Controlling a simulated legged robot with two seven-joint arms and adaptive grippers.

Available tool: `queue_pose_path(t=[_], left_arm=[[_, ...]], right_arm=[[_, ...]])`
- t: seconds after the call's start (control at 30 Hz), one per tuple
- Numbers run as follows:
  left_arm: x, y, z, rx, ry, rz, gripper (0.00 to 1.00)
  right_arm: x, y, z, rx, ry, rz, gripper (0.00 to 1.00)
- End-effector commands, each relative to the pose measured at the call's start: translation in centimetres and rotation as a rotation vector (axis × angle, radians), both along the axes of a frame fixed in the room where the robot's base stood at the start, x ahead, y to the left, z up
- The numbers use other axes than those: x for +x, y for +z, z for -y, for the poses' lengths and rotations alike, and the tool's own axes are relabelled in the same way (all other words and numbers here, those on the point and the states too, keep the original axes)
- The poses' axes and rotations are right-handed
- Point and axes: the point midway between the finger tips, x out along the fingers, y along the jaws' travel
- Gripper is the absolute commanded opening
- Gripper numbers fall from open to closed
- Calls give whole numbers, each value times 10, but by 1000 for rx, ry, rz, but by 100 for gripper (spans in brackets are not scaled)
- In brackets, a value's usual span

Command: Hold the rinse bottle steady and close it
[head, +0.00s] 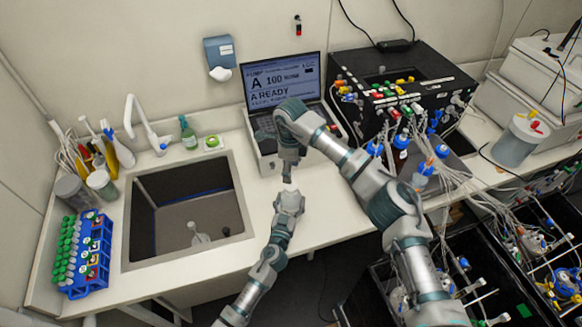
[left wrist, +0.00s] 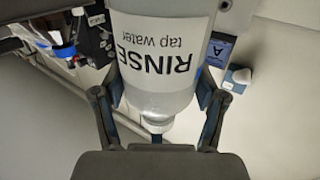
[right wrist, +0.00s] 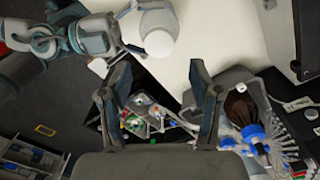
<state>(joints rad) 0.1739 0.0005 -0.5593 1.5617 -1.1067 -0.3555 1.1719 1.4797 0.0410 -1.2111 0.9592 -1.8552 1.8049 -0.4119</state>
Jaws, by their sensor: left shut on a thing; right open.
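The rinse bottle (left wrist: 165,55) fills the middle of the left wrist view, clear-walled with a white label reading "RINSE tap water" upside down in the picture. My left gripper (head: 289,201) is shut on it, a finger on each side. A pale neck end (left wrist: 158,124) shows near the palm; whether a cap sits on it I cannot tell. In the head view a small white tip (head: 290,186) shows between the two grippers. My right gripper (head: 289,166) is open above it, pointing down. Its fingers are apart and empty in the right wrist view (right wrist: 160,78).
The sink (head: 240,236) lies left, with a small clear vessel (head: 197,235) inside. A blue tube rack (head: 91,258) stands left of it. The laptop (head: 282,88) is behind the grippers. A black box (head: 400,80) with tubing and blue-capped bottles crowds the right. Counter between sink and laptop is clear.

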Motion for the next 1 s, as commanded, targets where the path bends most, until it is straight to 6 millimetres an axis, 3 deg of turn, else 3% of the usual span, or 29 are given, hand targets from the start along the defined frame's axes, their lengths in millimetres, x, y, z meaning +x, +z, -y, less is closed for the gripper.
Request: queue_pose_path(t=[0.1,0.33,0.77,1.0], left_arm=[[0,0,0,-1,-1,1,0],[0,0,0,0,-1,1,0],[0,1,0,0,0,1,0],[0,1,0,0,0,1,0]], right_arm=[[0,2,1,2,256,-1,63],[0,4,1,4,555,-2,63],[0,4,1,5,607,-2,63],[-1,-19,1,6,606,-5,63]])
